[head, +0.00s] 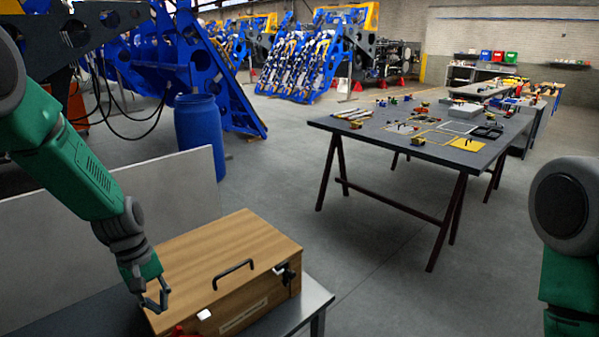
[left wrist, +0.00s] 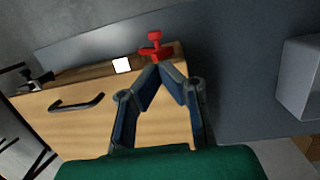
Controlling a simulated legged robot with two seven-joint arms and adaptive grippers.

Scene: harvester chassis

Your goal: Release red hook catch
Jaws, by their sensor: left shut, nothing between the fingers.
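The red hook catch (left wrist: 155,46) shows at the edge of the wooden box (left wrist: 95,108) in the left wrist view, just beyond my fingertips. In the head view only part of the red catch (head: 182,331) shows at the bottom edge of the picture. My left gripper (head: 157,304) is over the near left corner of the box (head: 215,255), its fingers closed together and empty. In the left wrist view my left gripper (left wrist: 161,68) points at the catch; I cannot tell whether it touches it. My right gripper is out of view.
The box lid has a black handle (head: 233,274), a black latch (head: 286,274) and a white piece (head: 204,314) at its front edge. The box stands on a grey table (head: 314,301) before a grey panel (head: 172,190). A blue barrel (head: 199,132) and a work table (head: 400,140) stand beyond.

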